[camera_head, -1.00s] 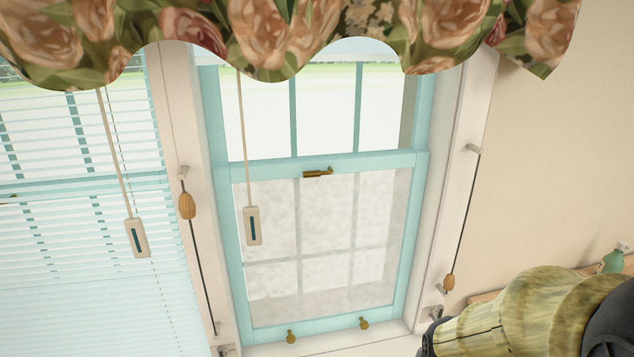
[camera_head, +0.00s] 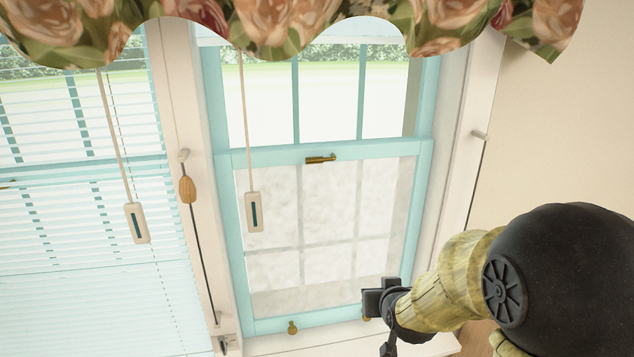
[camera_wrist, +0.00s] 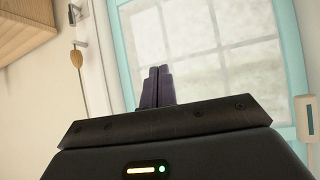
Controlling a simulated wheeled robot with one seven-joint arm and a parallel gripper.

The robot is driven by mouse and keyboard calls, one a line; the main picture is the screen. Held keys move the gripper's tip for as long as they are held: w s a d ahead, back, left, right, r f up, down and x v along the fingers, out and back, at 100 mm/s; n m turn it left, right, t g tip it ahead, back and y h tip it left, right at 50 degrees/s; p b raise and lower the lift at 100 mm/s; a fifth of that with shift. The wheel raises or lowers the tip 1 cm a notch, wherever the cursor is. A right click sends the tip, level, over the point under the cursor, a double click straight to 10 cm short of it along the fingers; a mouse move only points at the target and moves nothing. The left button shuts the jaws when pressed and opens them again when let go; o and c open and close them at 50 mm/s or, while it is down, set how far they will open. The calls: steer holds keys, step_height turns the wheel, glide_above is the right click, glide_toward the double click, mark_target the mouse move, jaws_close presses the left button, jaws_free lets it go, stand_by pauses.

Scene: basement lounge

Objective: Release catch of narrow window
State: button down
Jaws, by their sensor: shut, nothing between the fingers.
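The narrow window (camera_head: 225,200) has a pale blue-green frame with an upper and a lower sash. Its brass catch (camera_head: 320,159) sits on the meeting rail between the sashes, with its handle lying along the rail. My gripper (camera_head: 368,300) is in front of the lower right of the lower sash, well below and to the right of the catch, and apart from it. In the wrist view my gripper's dark fingers (camera_wrist: 157,72) are together and empty, with the lower pane (camera_wrist: 200,60) behind them. The catch is not visible in the wrist view.
A corded pull (camera_head: 254,212) hangs before the lower sash's left side. A wooden toggle (camera_head: 187,189) hangs on the left casing; another (camera_wrist: 76,57) shows in the wrist view. A brass knob (camera_head: 292,327) is on the bottom rail. A floral valance (camera_head: 270,35) hangs above. Blinds (camera_head: 70,230) cover the left window.

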steer(key=w+a+r+n+t+y+b, duration=0.2)
steer(key=w+a+r+t+y+b, duration=0.2)
steer(key=w+a+r+t, duration=0.3)
steer(key=a+r+t+y, duration=0.1)
steer(key=a+r+t, duration=0.3)
steer(key=a+t, duration=0.1)
steer(key=shift+w+t+y+b, duration=0.3)
steer(key=shift+w+t, duration=0.05)
steer(key=shift+t, duration=0.15)
steer(key=shift+a+r, duration=0.1)
steer(key=p, duration=0.6)
glide_toward(319, 158)
steer(key=w+a+r, duration=0.2)
steer(key=w, duration=0.2)
steer(key=shift+w+a+r, duration=0.35)
steer(key=shift+w+a, duration=0.05)
steer(key=shift+d, duration=0.1)
